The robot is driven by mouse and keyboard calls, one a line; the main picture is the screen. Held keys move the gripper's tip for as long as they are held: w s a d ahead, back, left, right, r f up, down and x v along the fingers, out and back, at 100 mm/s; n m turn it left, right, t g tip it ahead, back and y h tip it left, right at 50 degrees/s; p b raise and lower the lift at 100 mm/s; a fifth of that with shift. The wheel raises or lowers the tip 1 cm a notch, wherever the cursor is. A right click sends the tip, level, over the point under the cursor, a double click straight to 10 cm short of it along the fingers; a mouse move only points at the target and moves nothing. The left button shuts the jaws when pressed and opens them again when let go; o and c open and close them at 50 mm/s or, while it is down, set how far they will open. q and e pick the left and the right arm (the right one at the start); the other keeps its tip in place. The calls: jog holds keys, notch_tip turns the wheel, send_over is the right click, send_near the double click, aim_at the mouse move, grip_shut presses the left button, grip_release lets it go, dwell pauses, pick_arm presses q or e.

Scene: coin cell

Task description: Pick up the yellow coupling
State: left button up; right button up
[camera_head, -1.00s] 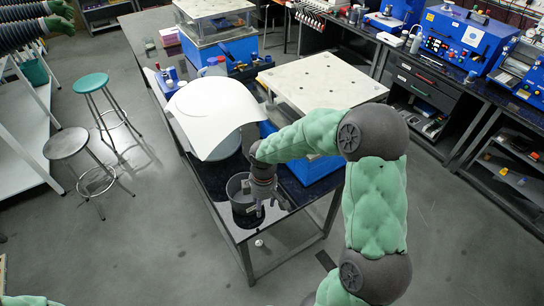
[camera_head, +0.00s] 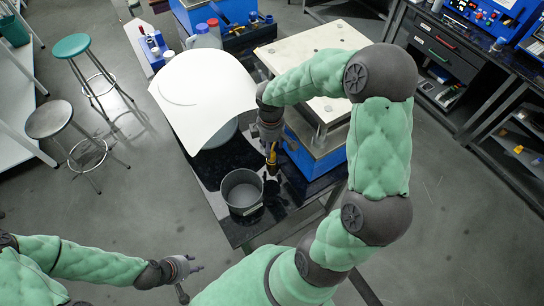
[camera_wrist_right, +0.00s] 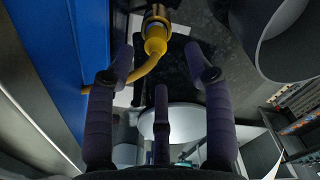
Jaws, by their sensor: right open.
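The yellow coupling (camera_wrist_right: 155,40) shows in the right wrist view at the top, with a brass-coloured end and a yellow hose running down and left. In the head view the yellow coupling (camera_head: 271,160) is a small yellow piece just below my right gripper (camera_head: 272,143), partly hidden. In the right wrist view my right gripper (camera_wrist_right: 160,65) is open, and the coupling is seen beyond and between its fingertips, not clasped. My left gripper (camera_head: 190,268) is at the lower left of the head view, off the table; its finger opening is unclear.
A grey bucket (camera_head: 242,191) stands on the dark table (camera_head: 285,203) close to my right gripper. A blue machine with a pale top (camera_head: 312,52) is to the right. A large curved white sheet (camera_head: 200,95) lies left. Two stools (camera_head: 50,120) stand on the floor.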

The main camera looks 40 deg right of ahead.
aim_at(272, 151)
jog(key=shift+d+f+b, duration=0.15)
jog(key=shift+f+b, duration=0.1)
jog(key=shift+f, duration=1.5)
jog(key=shift+d+f+b, duration=0.15)
jog(key=shift+f+b, duration=0.1)
jog(key=shift+f, duration=1.45)
grip_shut()
